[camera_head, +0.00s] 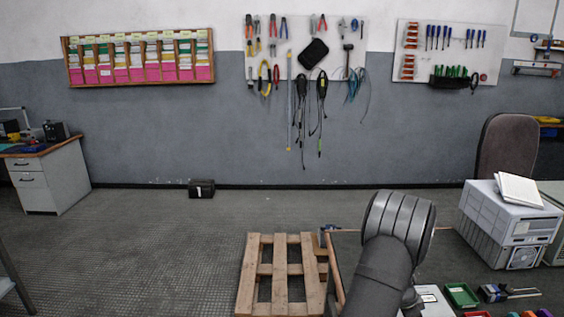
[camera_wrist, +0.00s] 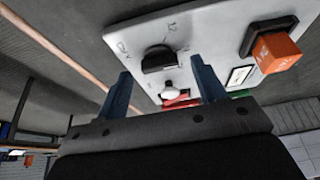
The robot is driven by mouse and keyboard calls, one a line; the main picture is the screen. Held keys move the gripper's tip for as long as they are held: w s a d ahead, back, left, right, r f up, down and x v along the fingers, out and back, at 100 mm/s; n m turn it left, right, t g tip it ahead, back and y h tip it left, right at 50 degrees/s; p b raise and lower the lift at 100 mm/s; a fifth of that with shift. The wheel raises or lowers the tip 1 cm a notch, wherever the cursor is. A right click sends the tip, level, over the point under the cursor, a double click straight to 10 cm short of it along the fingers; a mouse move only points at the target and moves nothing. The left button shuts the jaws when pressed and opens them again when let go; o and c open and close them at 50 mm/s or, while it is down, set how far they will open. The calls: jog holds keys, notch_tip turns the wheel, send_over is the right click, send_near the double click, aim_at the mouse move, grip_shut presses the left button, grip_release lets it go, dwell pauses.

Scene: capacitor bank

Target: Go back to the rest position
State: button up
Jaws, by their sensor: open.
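My gripper (camera_wrist: 163,88) shows in the wrist view as two blue fingers held wide apart, with nothing between them. Beyond the fingers is a light grey panel (camera_wrist: 210,35) with a black rotary knob (camera_wrist: 158,59), a white-tipped lever or button (camera_wrist: 169,88), and an orange square block (camera_wrist: 277,52) on a black base. A red part and a green part show at the panel's lower edge, partly behind the fingers. I cannot tell whether the fingers touch the panel; they look apart from the knob. In the head view my gripper is hidden and only my arm shows.
A wooden pallet (camera_head: 279,270) lies on the floor left of my arm. At the right are stacked grey computer cases (camera_head: 512,225), a green tray (camera_head: 461,295) and a chair (camera_head: 507,148). A small black box (camera_head: 201,188) sits by the wall.

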jog(key=shift+d+f, duration=0.25)
jog(key=shift+f, duration=0.35)
jog(key=shift+s+r+n, duration=0.1)
jog(key=shift+n, duration=0.4)
jog(key=n+t, duration=0.1)
jog(key=n, duration=0.1)
jog(key=n+t, duration=0.1)
jog(key=n, duration=0.1)
jog(key=shift+s+n+y, duration=0.15)
jog(key=shift+n+y, duration=0.15)
jog(key=shift+n, duration=0.1)
jog(key=shift+n+t, duration=0.4)
jog(key=shift+n, duration=0.4)
jog(key=shift+s+d+n+t+y, duration=0.1)
jog(key=shift+n+t+y, duration=0.25)
jog(key=shift+n, duration=0.75)
jog(key=shift+d+n+t+y, duration=0.1)
jog(key=shift+n+t+y, duration=0.2)
jog(key=shift+n, duration=0.8)
